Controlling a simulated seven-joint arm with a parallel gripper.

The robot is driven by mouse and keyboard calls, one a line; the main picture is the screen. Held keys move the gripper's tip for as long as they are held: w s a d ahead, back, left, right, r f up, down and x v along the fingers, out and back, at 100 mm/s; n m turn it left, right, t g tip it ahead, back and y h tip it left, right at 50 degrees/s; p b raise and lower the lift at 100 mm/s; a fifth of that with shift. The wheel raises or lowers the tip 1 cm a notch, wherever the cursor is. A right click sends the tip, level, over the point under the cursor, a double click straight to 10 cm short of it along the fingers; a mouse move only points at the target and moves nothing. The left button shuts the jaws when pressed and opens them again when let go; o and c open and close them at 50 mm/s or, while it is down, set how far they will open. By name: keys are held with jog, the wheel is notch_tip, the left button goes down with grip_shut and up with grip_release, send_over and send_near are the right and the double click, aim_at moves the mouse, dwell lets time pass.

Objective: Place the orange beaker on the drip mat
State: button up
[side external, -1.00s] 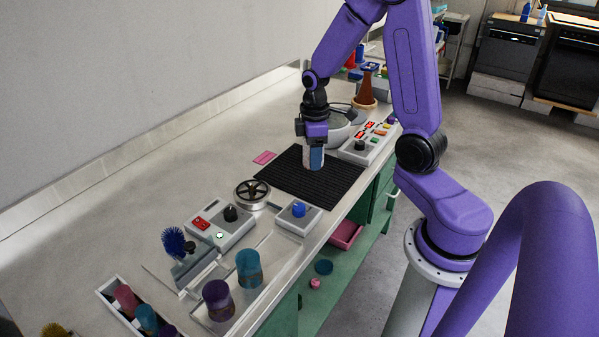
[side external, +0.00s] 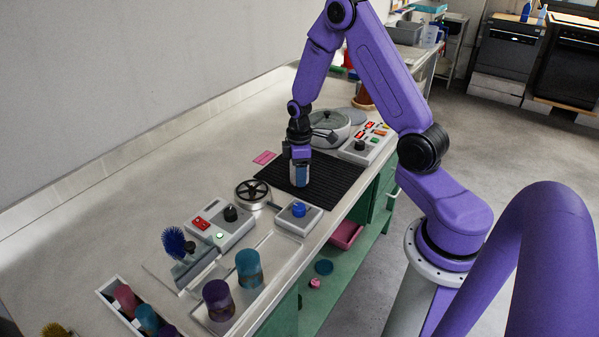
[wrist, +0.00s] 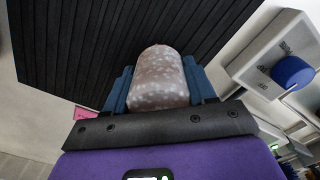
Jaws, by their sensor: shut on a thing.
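My gripper (side external: 299,174) is over the left part of the black ribbed drip mat (side external: 341,182), pointing down. Its blue fingers are shut on a pale, whitish-pink speckled beaker, which shows between them in the wrist view (wrist: 160,78). It does not look orange there. In the side view the fingers mostly hide it, and I cannot tell whether its base touches the mat. The mat also fills the upper left of the wrist view (wrist: 50,45). No clearly orange beaker shows.
A teal beaker (side external: 249,267) and a purple beaker (side external: 217,298) stand at the near end. A handwheel (side external: 252,192), a blue-knob box (side external: 299,216) and a red-switch box (side external: 221,228) lie in front of the mat.

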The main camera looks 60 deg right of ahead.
jog(key=shift+f, duration=0.25)
jog(key=o, duration=1)
jog(key=shift+o, duration=0.2)
notch_tip(320, 180, up, 12)
jog(key=shift+a+r, duration=0.15)
jog(key=shift+r, duration=0.05)
jog(key=s+a+r+n, duration=0.2)
jog(key=s+a+r, duration=0.1)
jog(key=s+a, duration=0.55)
jog(key=s+a+r+n, duration=0.1)
jog(key=s+a+r, duration=0.1)
jog(key=s+a, duration=0.6)
jog(key=s+a+n, duration=0.1)
jog(key=s, duration=0.8)
jog(key=shift+s+a+r, duration=0.25)
jog(key=shift+a+r, duration=0.15)
